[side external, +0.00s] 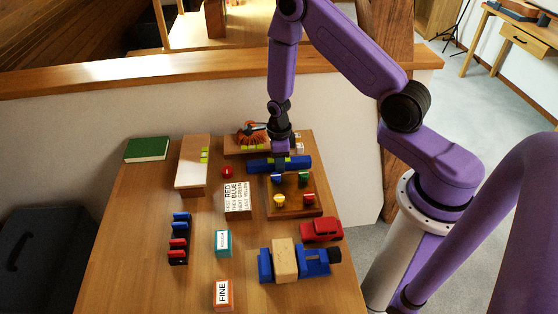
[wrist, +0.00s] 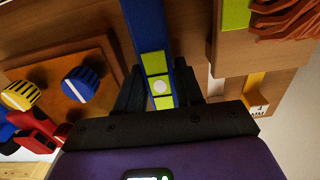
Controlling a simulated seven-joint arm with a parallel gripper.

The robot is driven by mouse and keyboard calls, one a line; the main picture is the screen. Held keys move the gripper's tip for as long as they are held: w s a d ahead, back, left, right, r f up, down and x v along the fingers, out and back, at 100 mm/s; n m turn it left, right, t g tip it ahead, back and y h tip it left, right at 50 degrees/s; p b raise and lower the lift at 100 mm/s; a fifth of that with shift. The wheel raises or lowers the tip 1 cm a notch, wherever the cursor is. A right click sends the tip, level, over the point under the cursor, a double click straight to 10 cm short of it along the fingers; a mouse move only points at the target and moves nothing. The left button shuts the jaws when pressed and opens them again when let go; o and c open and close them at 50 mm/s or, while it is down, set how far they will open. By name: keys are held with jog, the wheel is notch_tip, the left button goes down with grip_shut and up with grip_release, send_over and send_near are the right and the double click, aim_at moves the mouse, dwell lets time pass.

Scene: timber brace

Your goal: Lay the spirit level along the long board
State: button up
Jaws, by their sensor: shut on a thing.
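The spirit level is a blue bar (side external: 297,163) with yellow-green windows. It also shows in the wrist view (wrist: 145,25), running between my fingers. My gripper (side external: 280,157) is shut on it near its middle and holds it behind the board of coloured knobs. I cannot tell how high it is. A long pale-topped board (side external: 190,165) with wooden sides lies left of the gripper, with small lime-green pieces at its right edge; it looks like the long board. It is apart from the level. My gripper's fingers also show in the wrist view (wrist: 160,88).
A wooden board of coloured knobs (side external: 294,211) is just in front of the level. An orange coil (side external: 252,138) lies behind it. A lettered block (side external: 237,203), a red button (side external: 227,172), a red car (side external: 321,229) and a blue vise (side external: 265,266) stand nearby. A green book (side external: 147,149) lies far left.

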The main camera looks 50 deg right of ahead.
jog(key=shift+f, duration=0.15)
jog(key=o, duration=1.1)
jog(key=shift+o, duration=0.2)
